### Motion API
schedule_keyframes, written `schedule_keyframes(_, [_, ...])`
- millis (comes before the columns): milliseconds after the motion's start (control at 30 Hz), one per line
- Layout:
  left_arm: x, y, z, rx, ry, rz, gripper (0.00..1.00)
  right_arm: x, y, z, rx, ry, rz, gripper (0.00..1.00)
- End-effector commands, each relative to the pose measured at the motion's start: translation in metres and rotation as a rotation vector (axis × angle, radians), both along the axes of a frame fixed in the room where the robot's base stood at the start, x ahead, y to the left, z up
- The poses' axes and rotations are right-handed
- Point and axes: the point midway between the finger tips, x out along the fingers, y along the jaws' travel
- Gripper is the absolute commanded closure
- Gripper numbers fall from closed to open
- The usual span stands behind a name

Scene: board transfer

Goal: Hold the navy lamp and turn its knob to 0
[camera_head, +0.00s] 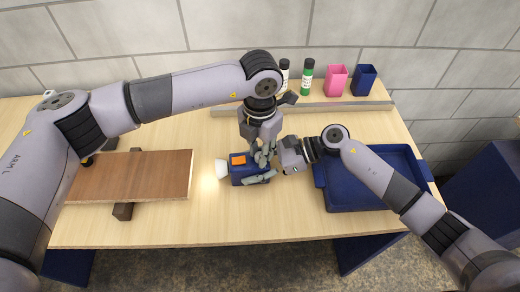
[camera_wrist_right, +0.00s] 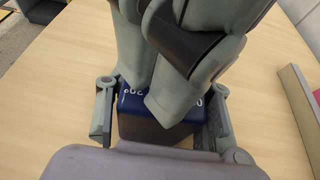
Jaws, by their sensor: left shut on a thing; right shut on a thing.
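The navy lamp (camera_head: 237,175) stands on the table with its pale glowing head pointing left and an orange patch on top. It also shows in the right wrist view (camera_wrist_right: 145,130), with white dial marks on top, partly covered. My right gripper (camera_head: 258,168) comes in from the right and is shut on the lamp body, one finger along each side, as the right wrist view (camera_wrist_right: 160,115) shows. My left gripper (camera_head: 266,158) reaches down from above and is shut at the lamp's top over the dial. The knob is hidden by its fingers, so its setting cannot be read.
A brown board (camera_head: 135,175) lies across a dark support at left. A navy tray (camera_head: 370,205) is at right. A grey rail (camera_head: 335,107) runs along the back, with bottles (camera_head: 306,78), a pink cup (camera_head: 336,82) and a navy cup (camera_head: 364,82) behind it. The table front is clear.

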Motion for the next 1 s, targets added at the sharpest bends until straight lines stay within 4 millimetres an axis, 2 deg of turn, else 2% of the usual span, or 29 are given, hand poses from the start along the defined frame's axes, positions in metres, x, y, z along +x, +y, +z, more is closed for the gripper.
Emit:
schedule_keyframes(400, [0.0002,0.0004,-0.0008,0.0,0.0,0.268,1.0,-0.0006,0.0001,-0.0002,0.0,0.001,0.002,0.87])
schedule_keyframes(1000, [0.0005,0.0005,-0.0008,0.0,0.0,0.344,1.0,-0.0008,0.0005,-0.0001,0.001,0.001,0.002,0.87])
